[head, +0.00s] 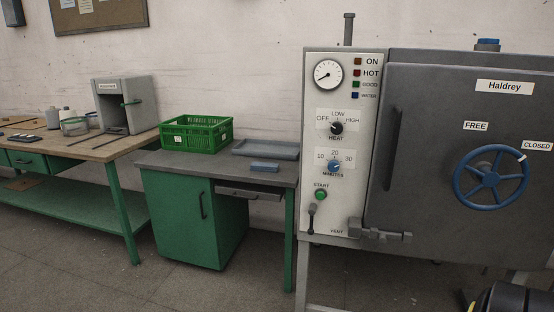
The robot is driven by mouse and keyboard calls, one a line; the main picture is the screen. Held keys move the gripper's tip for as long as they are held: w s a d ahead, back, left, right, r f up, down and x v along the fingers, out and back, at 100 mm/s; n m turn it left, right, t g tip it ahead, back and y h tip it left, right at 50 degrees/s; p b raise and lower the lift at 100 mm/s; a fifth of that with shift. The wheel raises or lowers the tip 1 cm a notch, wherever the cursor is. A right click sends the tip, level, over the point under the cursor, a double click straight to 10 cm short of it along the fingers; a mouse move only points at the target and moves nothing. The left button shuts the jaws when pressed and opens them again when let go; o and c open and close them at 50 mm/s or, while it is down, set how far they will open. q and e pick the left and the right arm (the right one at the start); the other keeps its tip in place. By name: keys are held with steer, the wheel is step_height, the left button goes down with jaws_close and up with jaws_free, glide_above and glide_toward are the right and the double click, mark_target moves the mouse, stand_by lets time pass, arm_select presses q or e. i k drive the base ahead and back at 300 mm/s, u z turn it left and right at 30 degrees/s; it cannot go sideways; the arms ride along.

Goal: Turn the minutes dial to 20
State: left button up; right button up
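The minutes dial (334,166) is a round blue knob on the machine's pale control panel (314,220). It carries the marks 10, 20 and 30, with 20 at the top. A light pointer shows on the knob, but it is too small for me to tell its exact setting. The black heat knob (336,128) sits above it, marked OFF, LOW and HIGH. A green start button (320,194) and a vent lever (311,218) are below it.
The grey machine door (420,130) with a blue handwheel (491,178) is to the right. A green cabinet table (190,165) stands left of the panel, with a green crate (178,142) and grey tray (268,154).

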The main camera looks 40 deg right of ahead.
mark_target(334, 165)
steer(key=z, duration=0.45)
steer(key=i, duration=1.2)
steer(key=z, duration=0.95)
